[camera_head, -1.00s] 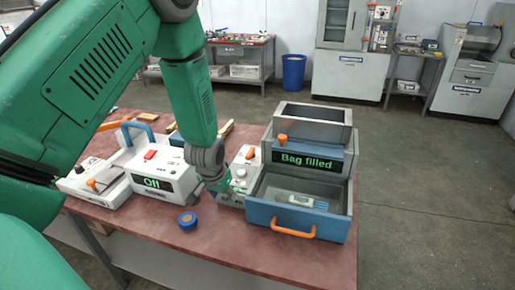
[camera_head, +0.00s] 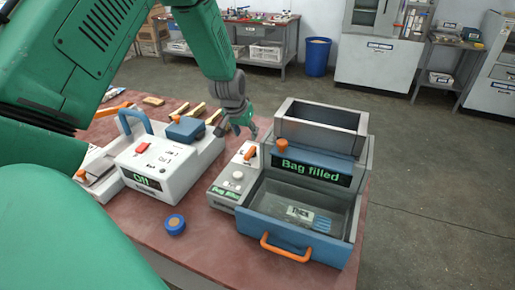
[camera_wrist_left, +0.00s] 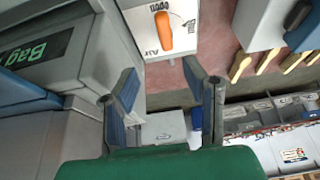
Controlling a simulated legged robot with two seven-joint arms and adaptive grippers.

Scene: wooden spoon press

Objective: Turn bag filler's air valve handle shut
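The bag filler (camera_head: 360,190) is a grey and blue machine on the table, its display reading "Bag filled". Its side panel (camera_head: 222,190) carries a white knob and the orange air valve handle (camera_head: 250,153). In the left wrist view the handle (camera_wrist_left: 163,30) lies on a white face marked "Air", roughly lengthwise in the picture. My left gripper (camera_head: 246,126) is just behind and above the handle in the head view. In the left wrist view the fingers (camera_wrist_left: 163,85) are spread and empty, apart from the handle. My right gripper is not in view.
A white machine reading "Off" (camera_head: 160,170) stands to the left. A blue round item (camera_head: 175,224) lies on the red table (camera_head: 200,255) in front. The filler's open drawer (camera_head: 290,250) holds a bag. Wooden pieces lie behind.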

